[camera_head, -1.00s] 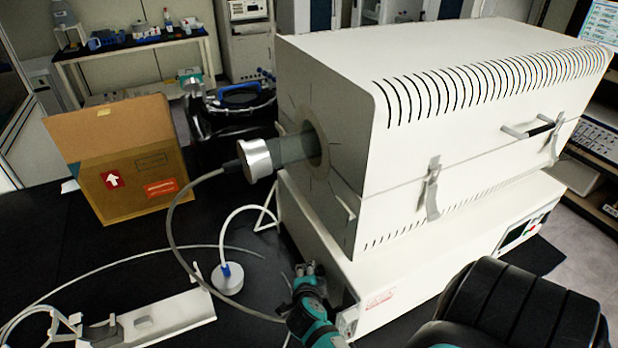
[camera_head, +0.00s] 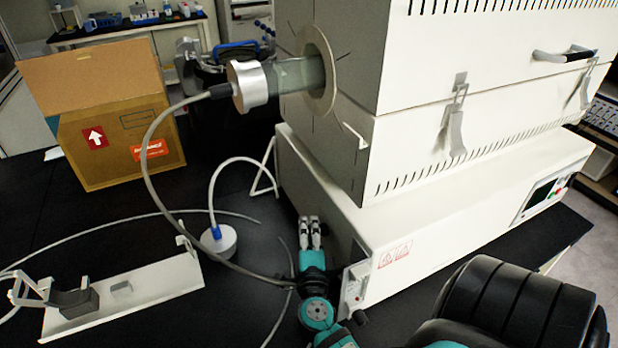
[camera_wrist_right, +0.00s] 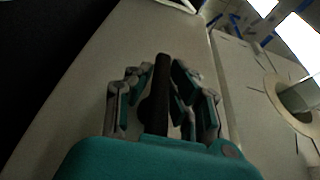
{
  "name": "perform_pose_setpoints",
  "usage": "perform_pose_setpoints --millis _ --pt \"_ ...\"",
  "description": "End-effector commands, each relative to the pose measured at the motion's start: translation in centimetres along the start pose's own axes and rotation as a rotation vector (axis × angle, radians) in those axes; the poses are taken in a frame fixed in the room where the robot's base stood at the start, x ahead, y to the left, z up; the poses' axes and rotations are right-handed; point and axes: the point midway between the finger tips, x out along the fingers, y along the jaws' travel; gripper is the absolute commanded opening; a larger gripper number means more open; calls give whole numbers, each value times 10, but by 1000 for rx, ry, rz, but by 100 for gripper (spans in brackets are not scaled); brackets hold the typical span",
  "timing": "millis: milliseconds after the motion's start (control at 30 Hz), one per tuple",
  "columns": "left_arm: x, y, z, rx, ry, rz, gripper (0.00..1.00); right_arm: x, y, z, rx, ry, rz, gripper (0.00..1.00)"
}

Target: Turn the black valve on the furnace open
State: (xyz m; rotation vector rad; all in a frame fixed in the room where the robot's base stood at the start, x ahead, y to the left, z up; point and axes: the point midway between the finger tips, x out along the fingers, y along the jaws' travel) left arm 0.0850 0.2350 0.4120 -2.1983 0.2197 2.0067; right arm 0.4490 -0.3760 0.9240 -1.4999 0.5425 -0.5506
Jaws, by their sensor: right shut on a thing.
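The furnace (camera_head: 455,205) is a large white box-shaped unit with a glass tube and metal end cap on its left face. My right gripper (camera_head: 310,222) is low beside that face in the head view. In the right wrist view, a black upright bar, the black valve (camera_wrist_right: 158,95), stands between the two fingers of my right gripper (camera_wrist_right: 157,72). The gripper is shut on it. The valve is hidden in the head view, and its turn angle cannot be read clearly. My left gripper is not in view.
A grey hose runs from the tube's end cap (camera_head: 250,87) down to the black table. A small round white piece with a blue fitting (camera_head: 218,240) and a white bracket plate (camera_head: 125,300) lie left of my gripper. A cardboard box (camera_head: 115,140) stands behind.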

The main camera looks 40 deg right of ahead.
Motion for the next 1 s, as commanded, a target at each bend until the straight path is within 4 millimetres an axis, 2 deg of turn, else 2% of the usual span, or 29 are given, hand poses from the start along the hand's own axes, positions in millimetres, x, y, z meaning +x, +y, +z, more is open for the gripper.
perform_pose_setpoints --millis 433,467,633,867,1000 --pt "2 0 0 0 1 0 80 0 -2 0 5 0 -12 0" --pt "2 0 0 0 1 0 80 0 -2 0 5 0 -12 19" --pt "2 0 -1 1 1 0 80 0 -2 0 4 0 -11 40" --pt "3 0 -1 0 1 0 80 0 -1 0 4 1 -10 40" --pt "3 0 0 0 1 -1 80 0 -9 0 7 2 -10 40"
